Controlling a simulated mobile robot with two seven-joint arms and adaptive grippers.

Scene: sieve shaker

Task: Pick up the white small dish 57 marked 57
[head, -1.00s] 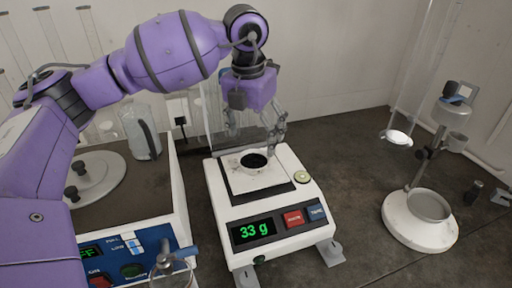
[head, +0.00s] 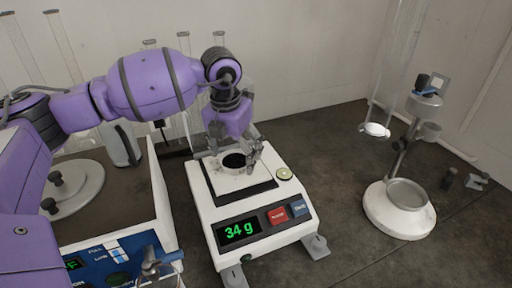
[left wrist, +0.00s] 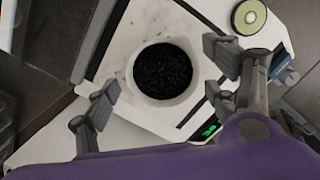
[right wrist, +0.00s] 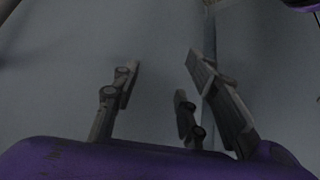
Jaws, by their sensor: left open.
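A small white round dish (head: 223,167) holding dark granules sits on the white pan of the balance (head: 257,209). It also shows in the left wrist view (left wrist: 191,91); I cannot read a number on it. My left gripper (head: 236,153) is open and low over the dish, with one finger on each side. In the left wrist view the dish lies between the spread fingers (left wrist: 166,80), with gaps visible. Contact is not visible. My right gripper (right wrist: 168,85) is open and empty, facing a plain grey surface.
The balance display reads 34 g. A blue-fronted device (head: 150,225) stands left of the balance. Clear tubes stand behind. Dark bench top between balance and stand is free.

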